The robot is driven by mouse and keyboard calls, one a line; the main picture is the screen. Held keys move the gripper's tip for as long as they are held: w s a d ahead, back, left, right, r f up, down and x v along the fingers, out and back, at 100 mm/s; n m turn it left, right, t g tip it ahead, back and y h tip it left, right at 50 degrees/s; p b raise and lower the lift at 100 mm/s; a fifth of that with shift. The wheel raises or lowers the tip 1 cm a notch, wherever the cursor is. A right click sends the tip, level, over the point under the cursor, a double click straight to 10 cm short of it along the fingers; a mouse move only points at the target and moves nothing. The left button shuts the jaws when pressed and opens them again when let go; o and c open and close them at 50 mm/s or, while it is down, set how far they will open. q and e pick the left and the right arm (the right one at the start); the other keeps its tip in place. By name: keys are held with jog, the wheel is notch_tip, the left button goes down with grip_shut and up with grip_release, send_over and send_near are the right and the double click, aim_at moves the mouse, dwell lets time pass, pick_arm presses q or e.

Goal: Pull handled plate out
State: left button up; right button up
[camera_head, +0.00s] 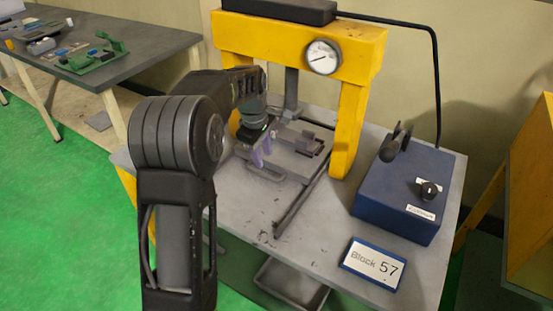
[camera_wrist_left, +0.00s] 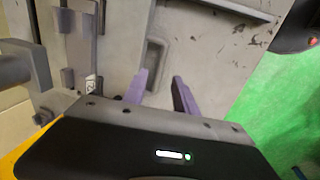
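The handled plate (camera_head: 290,153) is grey and lies flat on the bed of the yellow press. Its loop-shaped handle (camera_head: 266,173) sticks out at the front, just below my left fingertips. In the left wrist view the handle (camera_wrist_left: 153,62) shows beside the plate's grey surface (camera_wrist_left: 118,45). My left gripper (camera_head: 261,156) has purple fingers. In the left wrist view the fingers (camera_wrist_left: 160,77) stand apart, with the near end of the handle by the gap between them. I cannot tell whether they touch it. My right gripper is in neither view.
The yellow press frame (camera_head: 352,120) with a gauge (camera_head: 323,57) stands over the plate. A rail (camera_head: 300,205) runs forward on the table (camera_head: 240,212). A blue control box (camera_head: 400,195) and a "Block 57" sign (camera_head: 372,266) stand to the right. The front table area is clear.

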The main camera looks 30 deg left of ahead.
aim_at(266, 174)
pick_arm(q)
jog(key=shift+s+r, duration=0.1)
jog(key=shift+s, duration=0.05)
jog(key=shift+w+f, duration=0.25)
jog(key=shift+f, duration=1.05)
jog(key=shift+w+f, duration=0.3)
jog(key=shift+f, duration=0.95)
jog(key=shift+w+f, duration=0.25)
jog(key=shift+f, duration=1.05)
grip_shut()
